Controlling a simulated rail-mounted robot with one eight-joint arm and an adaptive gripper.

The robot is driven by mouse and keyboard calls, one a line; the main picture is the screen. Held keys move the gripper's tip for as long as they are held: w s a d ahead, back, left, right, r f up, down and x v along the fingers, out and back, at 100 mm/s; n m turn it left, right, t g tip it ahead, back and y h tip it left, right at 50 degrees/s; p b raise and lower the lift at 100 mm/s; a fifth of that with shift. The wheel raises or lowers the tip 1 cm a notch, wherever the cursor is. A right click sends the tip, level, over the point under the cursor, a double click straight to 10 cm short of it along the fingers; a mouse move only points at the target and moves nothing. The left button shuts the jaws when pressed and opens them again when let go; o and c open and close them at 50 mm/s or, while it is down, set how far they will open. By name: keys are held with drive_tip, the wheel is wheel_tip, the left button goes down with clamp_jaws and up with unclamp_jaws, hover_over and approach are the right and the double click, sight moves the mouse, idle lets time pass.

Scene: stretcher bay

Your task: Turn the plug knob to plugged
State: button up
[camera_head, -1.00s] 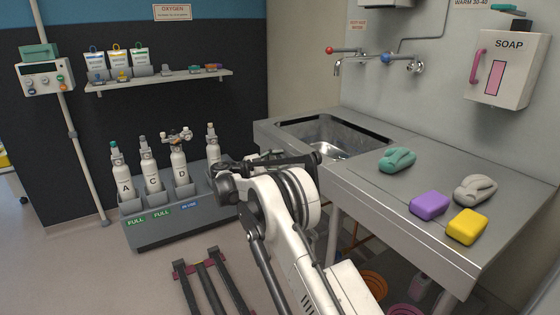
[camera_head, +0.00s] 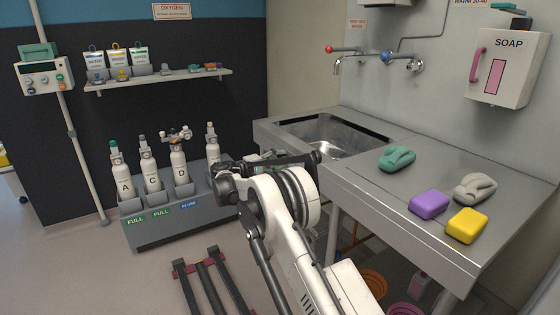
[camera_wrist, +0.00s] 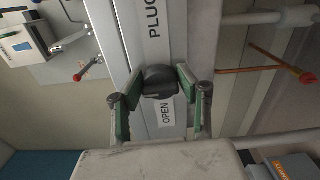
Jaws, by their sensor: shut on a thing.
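The dark plug knob (camera_wrist: 158,82) shows in the wrist view on a grey metal panel. An OPEN label (camera_wrist: 167,113) is on its near side, and a partly cut-off label beginning PLUG (camera_wrist: 153,20) is on its far side. My gripper (camera_wrist: 160,74) has its green-padded fingers on either side of the knob and is shut on it. The knob's pointing direction is hard to make out. In the head view my arm reaches the front of the steel sink (camera_head: 292,127); the knob and fingertips are hidden there.
On the counter (camera_head: 360,180) lie a green cloth-like item (camera_head: 397,159), a grey one (camera_head: 475,188), a purple block (camera_head: 429,204) and a yellow block (camera_head: 467,225). A rack of cylinders (camera_head: 160,232) stands left of my arm. Taps (camera_head: 386,58) are above the sink.

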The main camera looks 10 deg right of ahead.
drive_tip(key=shift+m, duration=0.3)
idle(0.4)
drive_tip(key=o, duration=1.1)
drive_tip(key=v, duration=1.2)
drive_tip(key=shift+r, duration=0.1)
